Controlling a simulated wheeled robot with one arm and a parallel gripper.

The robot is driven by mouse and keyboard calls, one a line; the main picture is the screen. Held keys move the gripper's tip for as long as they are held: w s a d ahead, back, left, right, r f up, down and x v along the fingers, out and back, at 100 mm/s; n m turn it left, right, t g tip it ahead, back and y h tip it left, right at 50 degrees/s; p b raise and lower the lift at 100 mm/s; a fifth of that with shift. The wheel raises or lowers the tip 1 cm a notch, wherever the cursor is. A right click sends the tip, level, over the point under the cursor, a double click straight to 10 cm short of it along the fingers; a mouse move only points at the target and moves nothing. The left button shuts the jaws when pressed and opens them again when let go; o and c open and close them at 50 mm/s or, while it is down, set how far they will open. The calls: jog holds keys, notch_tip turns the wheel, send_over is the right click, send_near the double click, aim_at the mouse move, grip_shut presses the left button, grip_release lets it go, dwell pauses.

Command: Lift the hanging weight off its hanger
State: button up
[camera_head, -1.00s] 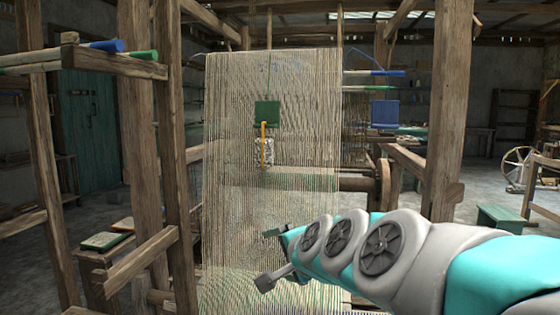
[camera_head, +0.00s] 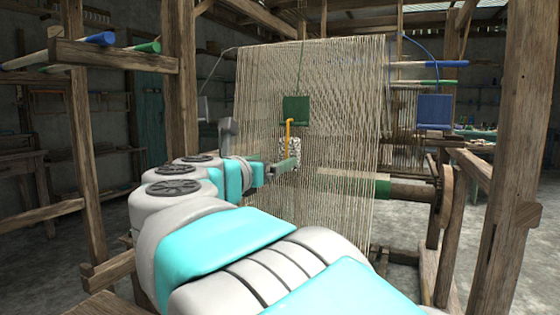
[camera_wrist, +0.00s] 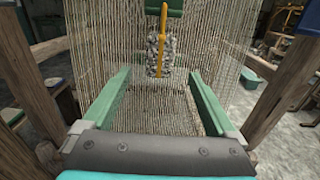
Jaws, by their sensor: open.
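The hanging weight, a speckled grey-white block (camera_head: 296,148), hangs in front of the thread sheet. In the wrist view the weight (camera_wrist: 153,56) has a yellow bar (camera_wrist: 163,22) running down its front. The bar's top (camera_head: 289,125) bends over beside a green block (camera_head: 295,108), which also shows at the wrist view's top edge (camera_wrist: 163,4). My gripper (camera_head: 276,161) is open and level with the weight's lower part. In the wrist view my gripper (camera_wrist: 160,76) has one green finger on each side, with the weight centred between or just beyond the tips. Exact depth and any contact cannot be told.
The warp threads (camera_head: 340,100) stand close behind the weight. Wooden posts (camera_head: 505,160) flank the loom. A blue block (camera_head: 434,111) hangs at right, and blue- and green-tipped rods (camera_head: 105,42) lie at upper left. A roller (camera_head: 370,187) crosses behind the threads.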

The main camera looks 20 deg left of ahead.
aim_at(286, 155)
jog(key=w+p, duration=0.1)
jog(key=w, duration=0.1)
jog(key=w+p, duration=0.1)
jog(key=w, duration=0.2)
jog(key=w+p, duration=0.1)
jog(key=w, duration=0.1)
jog(key=shift+w+d+r+p, duration=0.15)
jog(key=shift+w+d+p, duration=0.2)
jog(key=shift+w, duration=0.35)
jog(key=shift+w+d, duration=0.1)
jog(key=shift+w, duration=1.05)
grip_shut()
